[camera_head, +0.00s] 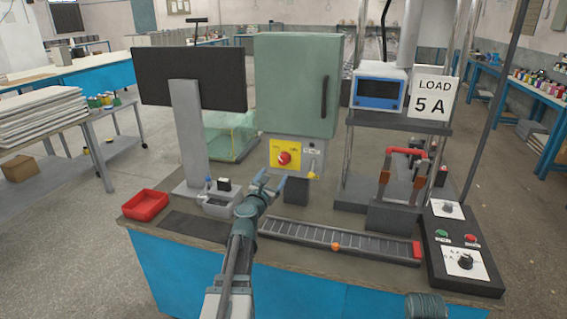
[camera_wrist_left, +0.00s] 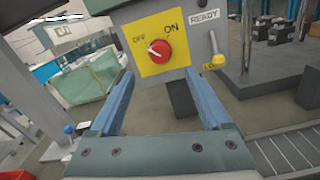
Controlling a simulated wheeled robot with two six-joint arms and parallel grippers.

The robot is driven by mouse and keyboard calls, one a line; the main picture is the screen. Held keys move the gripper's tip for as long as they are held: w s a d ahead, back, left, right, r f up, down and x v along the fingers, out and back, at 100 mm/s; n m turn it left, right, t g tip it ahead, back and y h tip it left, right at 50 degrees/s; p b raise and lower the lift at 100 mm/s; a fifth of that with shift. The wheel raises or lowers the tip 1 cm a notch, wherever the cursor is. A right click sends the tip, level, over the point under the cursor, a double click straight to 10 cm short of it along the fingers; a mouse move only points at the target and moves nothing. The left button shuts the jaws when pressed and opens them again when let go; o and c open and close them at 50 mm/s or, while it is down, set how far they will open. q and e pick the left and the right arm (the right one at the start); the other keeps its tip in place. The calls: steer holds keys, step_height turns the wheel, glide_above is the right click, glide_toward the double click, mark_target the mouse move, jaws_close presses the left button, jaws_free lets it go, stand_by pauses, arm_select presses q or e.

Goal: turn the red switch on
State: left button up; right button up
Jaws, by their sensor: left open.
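The red switch (camera_head: 284,158) is a round knob on a yellow plate (camera_head: 275,147) below the green cabinet. In the left wrist view the red knob (camera_wrist_left: 159,50) has a pale pointer mark on its left side, on the OFF side. ON is printed at the upper right of the plate. My left gripper (camera_head: 272,180) is open and empty, just in front of and below the switch. In the left wrist view its two blue fingers (camera_wrist_left: 158,74) stand on either side below the knob, apart from it. My right gripper is not in view.
A small yellow lever (camera_head: 312,173) beside a READY label (camera_wrist_left: 204,17) is right of the plate. A grey tray (camera_head: 221,206), a red bin (camera_head: 145,205) and a ribbed strip (camera_head: 330,238) lie on the bench.

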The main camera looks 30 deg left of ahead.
mark_target(283, 161)
arm_select(q)
steer(key=x, duration=1.1)
jaws_close()
